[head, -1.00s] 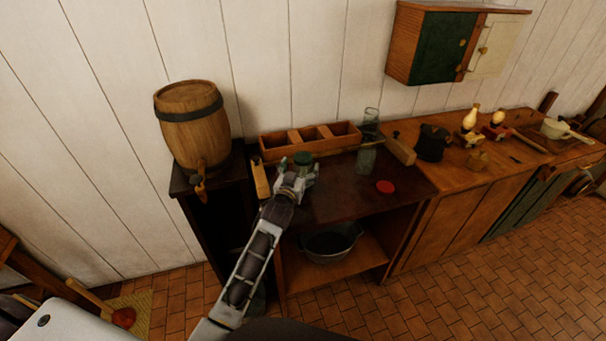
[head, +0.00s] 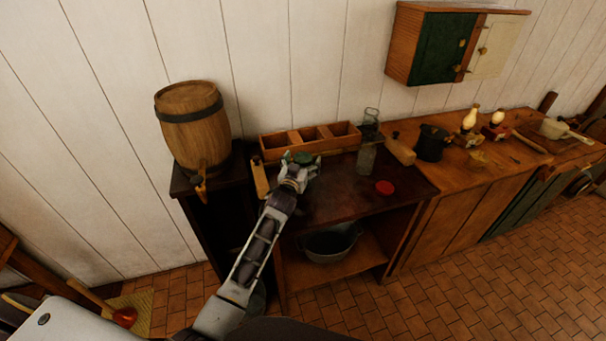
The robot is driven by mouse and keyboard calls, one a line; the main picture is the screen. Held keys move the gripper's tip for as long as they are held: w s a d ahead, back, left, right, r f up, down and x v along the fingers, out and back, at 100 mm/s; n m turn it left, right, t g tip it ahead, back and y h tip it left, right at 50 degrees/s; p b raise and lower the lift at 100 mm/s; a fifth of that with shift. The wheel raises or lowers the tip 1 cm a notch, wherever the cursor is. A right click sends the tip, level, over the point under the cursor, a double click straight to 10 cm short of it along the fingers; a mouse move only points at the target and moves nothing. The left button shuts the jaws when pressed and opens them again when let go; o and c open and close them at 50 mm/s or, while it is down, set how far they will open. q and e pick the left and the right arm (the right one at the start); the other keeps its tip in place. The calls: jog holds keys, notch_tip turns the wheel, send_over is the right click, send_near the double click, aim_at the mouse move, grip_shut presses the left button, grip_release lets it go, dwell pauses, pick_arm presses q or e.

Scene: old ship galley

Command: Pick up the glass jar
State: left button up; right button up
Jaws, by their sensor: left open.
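A small round thing with a dark green top (head: 303,157) stands on the dark wooden counter, in front of the divided box. It may be the glass jar, but my gripper hides most of its body. My left gripper (head: 301,164) is open right at it, with the green top showing between and just beyond the fingers; I cannot tell whether they touch it. A clear glass vessel (head: 366,160) stands upright to the right, with another clear glass piece (head: 371,117) behind it. My right gripper is out of view.
A wooden divided box (head: 310,141) lies behind my gripper against the wall. A barrel (head: 191,128) stands at left. A red disc (head: 384,187) lies on the counter's right part. A metal basin (head: 330,241) sits on the shelf below. The counter front is mostly clear.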

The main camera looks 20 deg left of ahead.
pick_arm(q)
jog(key=shift+w, duration=0.25)
dwell(0.3)
jog(key=c, duration=1.6)
jog(key=shift+r, duration=0.15)
jog(key=shift+r, duration=4.9)
